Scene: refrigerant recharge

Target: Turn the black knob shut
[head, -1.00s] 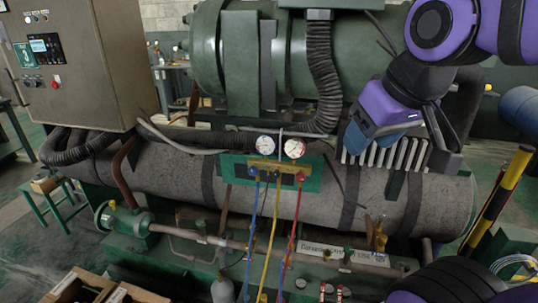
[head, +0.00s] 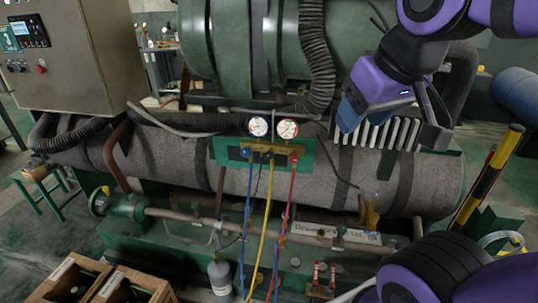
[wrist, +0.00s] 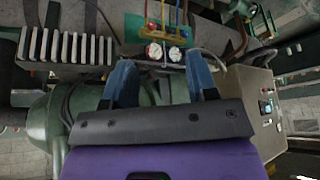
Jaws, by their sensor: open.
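A green manifold panel (head: 222,153) with two round gauges stands in front of the grey lagged pipe in the head view. Blue, yellow and red hoses hang from it. A blue knob (head: 246,152) is at its left and a red knob (head: 294,157) at its right. A small dark part shows between them, too small to tell whether it is the black knob. My gripper (head: 352,112) is open and empty, above and right of the panel. In the wrist view its blue fingers (wrist: 161,78) are spread, with the panel (wrist: 148,24) and gauges beyond, apart from them.
A white finned rack (head: 377,133) is close to my gripper. A black corrugated hose (head: 317,65) hangs above the gauges. A control cabinet (head: 70,60) stands at left, wooden crates (head: 105,283) at lower left, and a yellow-black post (head: 487,180) at right.

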